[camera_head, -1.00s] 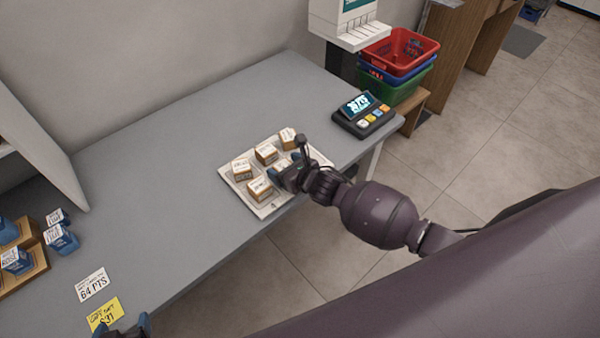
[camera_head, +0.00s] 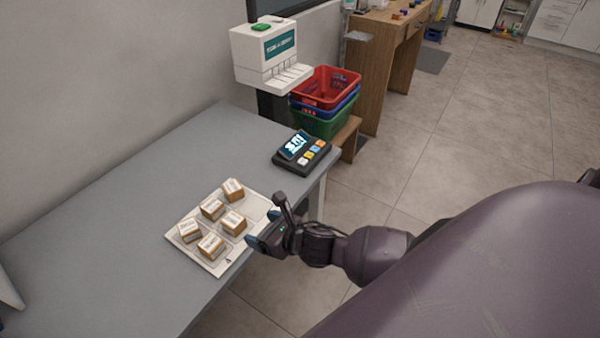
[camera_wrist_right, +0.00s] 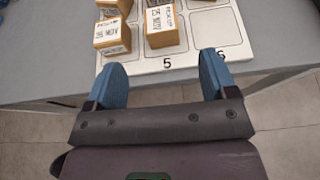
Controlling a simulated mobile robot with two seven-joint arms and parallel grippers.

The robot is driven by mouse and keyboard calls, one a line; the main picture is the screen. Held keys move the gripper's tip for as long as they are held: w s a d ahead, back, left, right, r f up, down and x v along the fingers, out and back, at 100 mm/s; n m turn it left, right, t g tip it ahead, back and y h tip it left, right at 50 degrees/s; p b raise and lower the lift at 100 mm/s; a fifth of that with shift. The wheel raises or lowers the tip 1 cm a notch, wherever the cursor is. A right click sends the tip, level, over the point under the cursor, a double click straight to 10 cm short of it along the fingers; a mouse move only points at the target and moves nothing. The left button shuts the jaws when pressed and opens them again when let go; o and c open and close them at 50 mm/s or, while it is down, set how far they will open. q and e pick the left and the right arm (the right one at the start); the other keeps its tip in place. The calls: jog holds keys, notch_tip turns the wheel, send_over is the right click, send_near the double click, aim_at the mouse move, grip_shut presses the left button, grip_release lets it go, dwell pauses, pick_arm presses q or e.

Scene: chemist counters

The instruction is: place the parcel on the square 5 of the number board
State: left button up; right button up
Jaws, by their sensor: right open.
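The white number board (camera_head: 184,243) lies on the grey counter and carries several brown parcels with white labels. In the right wrist view, a parcel (camera_wrist_right: 161,30) sits behind the printed 5 of the number board (camera_wrist_right: 185,60), on square 5. The same parcel (camera_head: 233,224) shows in the head view in the board's near row. Another parcel (camera_wrist_right: 113,38) stands to its left, on the square before it. Square 6 at the right is empty. My right gripper (camera_head: 263,228) is open and empty at the board's near edge, apart from the parcels. My left gripper is out of view.
A dark keypad terminal (camera_head: 303,152) stands at the counter's far right corner. Beyond it are a white dispenser (camera_head: 262,62) and stacked red, blue and green baskets (camera_head: 325,95). The counter (camera_head: 110,215) left of the board is clear.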

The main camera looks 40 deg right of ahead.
jog(key=s+d+f+n+h, duration=0.2)
jog(key=s+n, duration=0.6)
jog(key=n, duration=0.8)
jog(key=s+d+f+n+h, duration=0.2)
jog(key=s+d+n, duration=0.3)
jog(key=n, duration=1.2)
jog(key=shift+s+f+g+h, duration=0.4)
jog(key=shift+s+f, duration=0.35)
jog(key=shift+s, duration=0.8)
